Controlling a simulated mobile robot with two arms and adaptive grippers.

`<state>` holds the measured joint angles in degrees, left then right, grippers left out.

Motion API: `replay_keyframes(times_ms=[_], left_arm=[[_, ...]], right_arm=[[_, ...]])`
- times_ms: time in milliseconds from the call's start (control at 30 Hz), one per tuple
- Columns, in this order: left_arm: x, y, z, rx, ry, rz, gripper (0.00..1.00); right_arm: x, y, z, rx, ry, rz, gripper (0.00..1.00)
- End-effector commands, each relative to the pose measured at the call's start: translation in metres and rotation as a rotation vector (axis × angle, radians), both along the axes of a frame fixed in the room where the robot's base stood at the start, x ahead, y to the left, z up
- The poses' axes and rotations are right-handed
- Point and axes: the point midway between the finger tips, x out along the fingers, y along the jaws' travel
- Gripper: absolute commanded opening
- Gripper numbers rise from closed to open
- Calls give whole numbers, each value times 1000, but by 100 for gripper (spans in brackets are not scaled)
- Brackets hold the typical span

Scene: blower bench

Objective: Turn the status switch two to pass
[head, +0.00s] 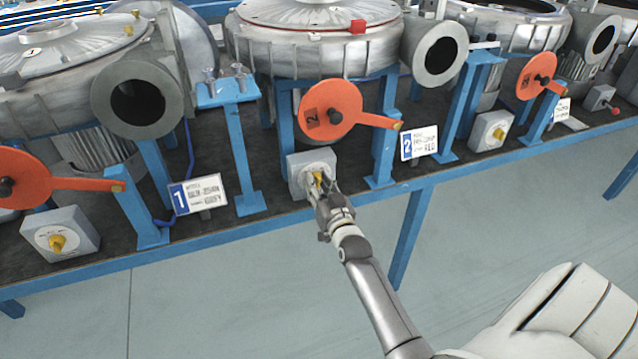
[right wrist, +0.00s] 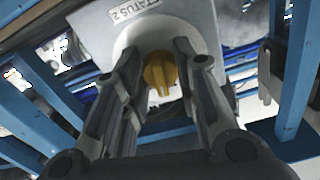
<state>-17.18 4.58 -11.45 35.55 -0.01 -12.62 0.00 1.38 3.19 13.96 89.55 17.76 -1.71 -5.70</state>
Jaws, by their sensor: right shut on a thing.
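Status switch two is a grey box (head: 298,172) on the front edge of the bench, below the middle blower. It has a round pale dial and a yellow knob (head: 317,178). My right gripper (head: 323,188) reaches it from the front and covers part of the dial. In the right wrist view the box carries a "STATUS 2" label (right wrist: 133,10). There the yellow knob (right wrist: 160,74) sits between the two fingers of my right gripper (right wrist: 158,52), which is shut on it. The knob's ridge points roughly downward in that view. The dial's position markings cannot be read. My left gripper is not in view.
An orange disc with a lever (head: 330,108) hangs above the switch. The number 2 sign (head: 419,143) stands to the right and the number 1 sign (head: 198,194) to the left. Similar switches (head: 60,232) (head: 491,131) sit along the bench. Blue posts (head: 247,160) flank the switch.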

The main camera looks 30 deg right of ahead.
Motion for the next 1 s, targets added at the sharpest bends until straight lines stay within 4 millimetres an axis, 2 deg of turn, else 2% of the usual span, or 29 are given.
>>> replay_keyframes(times_ms=[600,1000], left_arm=[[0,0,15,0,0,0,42],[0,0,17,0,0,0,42]], right_arm=[[0,1,0,477,-113,0,4],[0,1,0,612,-145,0,4]])
